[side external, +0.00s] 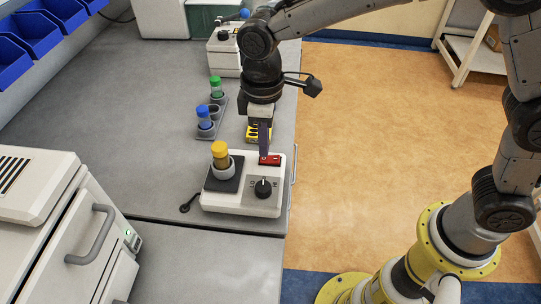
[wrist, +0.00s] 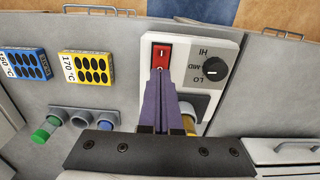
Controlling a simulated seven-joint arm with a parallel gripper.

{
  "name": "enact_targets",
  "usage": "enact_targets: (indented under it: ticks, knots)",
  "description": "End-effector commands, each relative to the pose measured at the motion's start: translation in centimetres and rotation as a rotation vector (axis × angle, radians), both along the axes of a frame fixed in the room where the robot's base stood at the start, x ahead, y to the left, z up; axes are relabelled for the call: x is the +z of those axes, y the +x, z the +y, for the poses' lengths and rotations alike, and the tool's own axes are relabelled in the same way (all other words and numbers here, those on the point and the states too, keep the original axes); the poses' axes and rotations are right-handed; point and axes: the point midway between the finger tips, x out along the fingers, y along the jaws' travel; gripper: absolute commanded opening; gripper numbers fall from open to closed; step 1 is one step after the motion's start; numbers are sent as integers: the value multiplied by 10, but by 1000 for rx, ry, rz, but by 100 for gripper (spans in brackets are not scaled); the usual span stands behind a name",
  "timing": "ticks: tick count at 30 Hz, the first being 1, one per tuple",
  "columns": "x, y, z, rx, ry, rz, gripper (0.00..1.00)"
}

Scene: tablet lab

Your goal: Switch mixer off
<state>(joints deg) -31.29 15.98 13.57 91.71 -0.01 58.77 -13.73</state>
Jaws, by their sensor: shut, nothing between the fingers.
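The mixer (side external: 215,197) is a white box on the bench, with a red rocker switch (side external: 270,160) at its back right and a black knob (side external: 263,187) at its front. A yellow-capped vial (side external: 220,153) stands in its holder. My gripper (side external: 263,153) points down with its shut fingertips at the red switch; whether they touch it I cannot tell. In the wrist view the red switch (wrist: 162,56) shows just beyond the purple fingertips (wrist: 160,75), which cover its near end. The knob (wrist: 214,68) there has HI, MID and LO marks. My fingers partly hide the vial.
A rack (side external: 212,125) with green-capped and blue-capped vials stands behind the mixer. A yellow block with black dots (wrist: 88,68) and a blue one (wrist: 25,63) lie near it. A white cabinet (side external: 85,225) stands front left. The bench's left middle is clear.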

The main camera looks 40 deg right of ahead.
Motion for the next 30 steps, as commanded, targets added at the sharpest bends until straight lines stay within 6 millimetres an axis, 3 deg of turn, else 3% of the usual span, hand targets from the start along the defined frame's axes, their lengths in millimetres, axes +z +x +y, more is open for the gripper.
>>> enact_targets:
  ticks: [21,30]
  knots:
    - [51,0,0,0,1,-1,0]
    - [55,0,0,0,1,-1,0]
